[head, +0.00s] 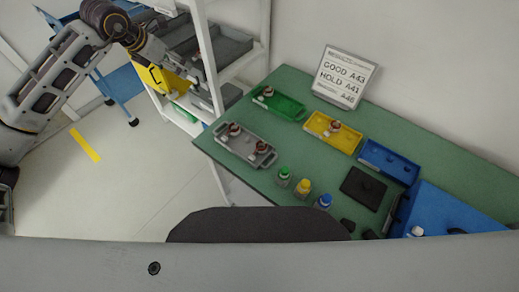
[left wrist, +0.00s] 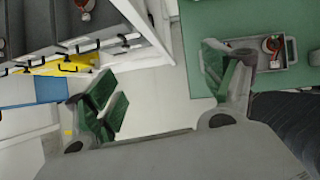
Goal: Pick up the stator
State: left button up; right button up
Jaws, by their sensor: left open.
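Small red-and-white stators sit in several places in the head view. Two stators (head: 235,129) (head: 260,147) stand in the grey tray (head: 246,152) at the table's left edge. One stator (head: 268,91) is in the green tray (head: 287,107) and another (head: 335,126) in the yellow tray (head: 347,143). My left gripper (head: 213,100) is open and empty, left of the table and beside the shelf. In the left wrist view its green-padded fingers (left wrist: 166,95) are wide apart over the floor. A stator (left wrist: 271,45) in the grey tray (left wrist: 290,62) shows beyond the right finger. My right gripper is out of view.
A white shelf unit (head: 261,53) with grey bins (head: 228,47) stands close to my left arm. A sign (head: 345,77), a blue tray (head: 389,162), bottles with green (head: 284,171), yellow (head: 304,184) and blue caps (head: 324,200), and a black pad (head: 363,188) occupy the green table (head: 414,142).

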pick_arm(q)
jog(key=s+d+f+m+g, duration=0.2)
jog(key=d+m, duration=0.1)
jog(key=d, duration=0.9)
jog(key=s+d+f+m+g+h, duration=0.1)
jog(key=s+d+f+m+g, duration=0.1)
jog(key=s+d+f+m, duration=0.2)
jog(key=s+d+f+m+g, duration=0.2)
jog(key=s+d+f+m, duration=0.2)
jog(key=f, duration=0.4)
jog(key=shift+s+d+f+m+h, duration=0.3)
jog(key=shift+s+m+h, duration=0.1)
jog(key=shift+s, duration=0.1)
send_over(258, 151)
jog(key=w+a, duration=0.2)
jog(key=w, duration=0.1)
jog(key=shift+s+d+f+p, duration=0.1)
jog(key=shift+s+f+p, duration=0.1)
jog(key=shift+f, duration=1.8)
jog(key=shift+s+f+p, duration=0.1)
jog(key=shift+f+p, duration=0.05)
jog(key=shift+f, duration=1.85)
